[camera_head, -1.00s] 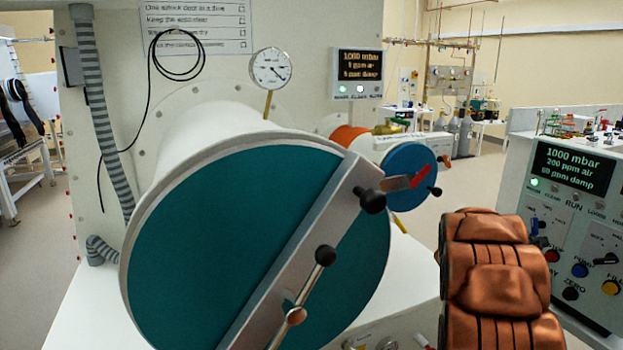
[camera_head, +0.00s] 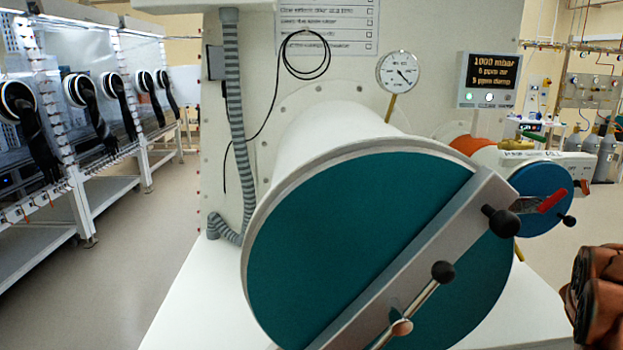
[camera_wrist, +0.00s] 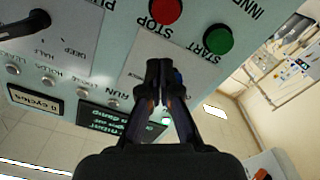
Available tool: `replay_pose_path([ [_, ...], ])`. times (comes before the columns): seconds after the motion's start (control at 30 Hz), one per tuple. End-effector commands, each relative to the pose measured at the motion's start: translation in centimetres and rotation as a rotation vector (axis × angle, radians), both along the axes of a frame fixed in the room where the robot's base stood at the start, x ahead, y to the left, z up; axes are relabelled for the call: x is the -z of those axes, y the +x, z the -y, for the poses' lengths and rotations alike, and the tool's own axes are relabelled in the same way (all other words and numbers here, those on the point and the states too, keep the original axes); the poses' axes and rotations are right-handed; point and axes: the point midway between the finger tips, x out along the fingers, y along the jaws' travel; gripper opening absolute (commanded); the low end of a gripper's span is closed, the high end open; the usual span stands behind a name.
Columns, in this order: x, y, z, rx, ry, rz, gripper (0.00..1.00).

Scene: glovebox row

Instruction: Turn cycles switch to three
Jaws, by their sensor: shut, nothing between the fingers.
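The pale control panel (camera_wrist: 100,50) fills the upper left of the wrist view, upside down. A small display reading "0 cycles" (camera_wrist: 37,97) is at its left. A black-tipped lever (camera_wrist: 35,22) sits at the upper left by the words "DEEP" and "HALF". I cannot tell whether it is the cycles switch; no switch marked for cycles is readable. My gripper (camera_wrist: 160,66) is shut and empty, in front of the panel below the red STOP button (camera_wrist: 165,10) and green START button (camera_wrist: 217,39). A bluish thing is partly hidden behind its fingertips. The panel is out of the head view.
A large round teal door (camera_head: 350,230) with a diagonal bar and black-knobbed handles fills the head view's middle. A smaller blue round door (camera_head: 540,195) is at right. Glovebox benches (camera_head: 90,150) stand at left beside open floor (camera_head: 150,260).

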Motion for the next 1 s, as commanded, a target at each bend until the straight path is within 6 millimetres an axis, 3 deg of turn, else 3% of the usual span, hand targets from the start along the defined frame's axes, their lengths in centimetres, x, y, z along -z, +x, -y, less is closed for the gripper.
replay_pose_path([
  [1.0,-0.43,0.52,-0.04,-0.001,-0.001,0.000,0.00],
])
